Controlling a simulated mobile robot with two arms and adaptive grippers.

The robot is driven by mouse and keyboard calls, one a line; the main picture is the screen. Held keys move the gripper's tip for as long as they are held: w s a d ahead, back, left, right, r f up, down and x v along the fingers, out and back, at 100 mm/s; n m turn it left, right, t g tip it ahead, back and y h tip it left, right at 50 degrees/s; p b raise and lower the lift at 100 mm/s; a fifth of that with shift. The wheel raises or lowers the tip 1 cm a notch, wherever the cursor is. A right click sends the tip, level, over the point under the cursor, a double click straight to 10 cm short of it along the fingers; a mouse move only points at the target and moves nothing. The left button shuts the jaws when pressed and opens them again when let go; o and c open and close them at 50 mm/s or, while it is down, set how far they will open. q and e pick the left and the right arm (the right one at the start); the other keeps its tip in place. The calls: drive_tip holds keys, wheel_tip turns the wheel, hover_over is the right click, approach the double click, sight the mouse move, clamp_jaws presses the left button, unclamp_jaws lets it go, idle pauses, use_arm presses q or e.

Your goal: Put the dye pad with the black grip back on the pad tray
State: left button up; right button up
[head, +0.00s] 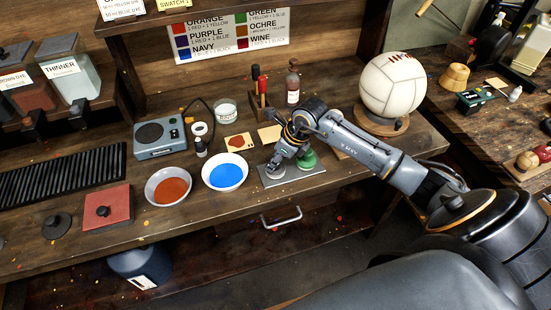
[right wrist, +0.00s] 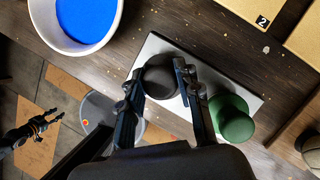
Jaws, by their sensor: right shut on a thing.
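The pad tray is a flat light-grey plate at the bench's front edge in the head view (head: 312,178); it also shows in the right wrist view (right wrist: 150,47). My right gripper (head: 277,160) is over its left part. In the right wrist view the gripper (right wrist: 157,80) has its fingers on either side of the round black grip of the dye pad (right wrist: 160,75), shut on it. I cannot tell whether this pad touches the tray. A green-gripped pad (right wrist: 232,118) stands beside it at the tray's right. My left gripper (right wrist: 45,125) shows small at the wrist view's left.
A bowl of blue dye (head: 225,172) stands just left of the tray, and a bowl of red-brown dye (head: 168,187) farther left. A pale ball (head: 392,85) rests on a round stand behind my right arm. Sample cards (head: 238,141) and a bottle (head: 292,82) are behind.

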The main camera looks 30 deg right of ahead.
drive_tip(key=o, duration=1)
drive_tip(key=shift+r+p, duration=0.15)
drive_tip(key=shift+p, duration=0.15)
drive_tip(key=shift+d+r, duration=0.1)
drive_tip(key=shift+r, duration=0.15)
drive_tip(key=b+v, duration=0.2)
drive_tip(key=v, duration=0.9)
drive_tip(key=shift+s+r+b, duration=0.15)
drive_tip(key=shift+r+b, duration=0.1)
drive_tip(key=shift+b, duration=0.15)
